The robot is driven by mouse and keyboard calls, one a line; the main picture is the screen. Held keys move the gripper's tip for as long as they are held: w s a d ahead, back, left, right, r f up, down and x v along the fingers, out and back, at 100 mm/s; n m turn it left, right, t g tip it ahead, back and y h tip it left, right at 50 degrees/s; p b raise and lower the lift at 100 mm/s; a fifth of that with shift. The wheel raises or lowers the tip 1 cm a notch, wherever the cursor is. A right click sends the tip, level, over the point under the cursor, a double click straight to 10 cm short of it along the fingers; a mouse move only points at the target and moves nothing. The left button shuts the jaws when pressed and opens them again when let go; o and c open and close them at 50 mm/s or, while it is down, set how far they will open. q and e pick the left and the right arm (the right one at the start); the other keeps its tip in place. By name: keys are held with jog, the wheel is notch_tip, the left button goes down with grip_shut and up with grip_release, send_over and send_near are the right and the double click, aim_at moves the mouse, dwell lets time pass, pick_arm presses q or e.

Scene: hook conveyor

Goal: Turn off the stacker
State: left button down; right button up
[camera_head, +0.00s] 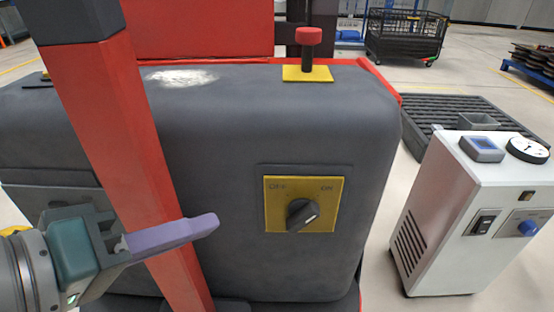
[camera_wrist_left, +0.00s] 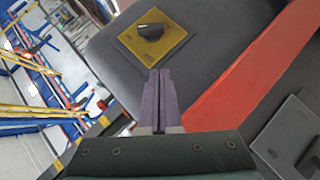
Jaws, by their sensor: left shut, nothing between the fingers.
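The stacker (camera_head: 230,120) is a dark grey body with red parts. On its face is a yellow plate marked OFF at left and ON at right, with a black rotary knob (camera_head: 302,215). The knob's pointer slants to the upper right, toward ON. In the left wrist view the knob (camera_wrist_left: 150,31) lies on its yellow plate beyond the fingertips. My left gripper (camera_head: 212,222) is shut and empty, its purple fingers pointing at the knob from the left, apart from it. The same gripper shows in the left wrist view (camera_wrist_left: 159,75). My right gripper is not in view.
A red post (camera_head: 130,130) of the stacker stands beside my left gripper. A red mushroom button (camera_head: 309,37) sits on top of the stacker. A white cabinet (camera_head: 440,220) with switches stands at the right, and a black pallet (camera_head: 450,110) lies behind it.

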pick_arm(q)
jog(key=b, duration=0.4)
send_near(290, 218)
jog(key=w, duration=0.4)
jog(key=shift+w+d+f+b, duration=0.1)
jog(key=shift+d+f+b, duration=0.3)
jog(key=shift+d+f, duration=0.85)
jog(key=shift+d, duration=0.4)
jog(key=shift+f+b, duration=0.25)
jog(key=shift+b, duration=0.3)
jog(key=shift+a+h, duration=0.1)
jog(key=shift+h, duration=0.2)
jog(key=shift+b, duration=0.3)
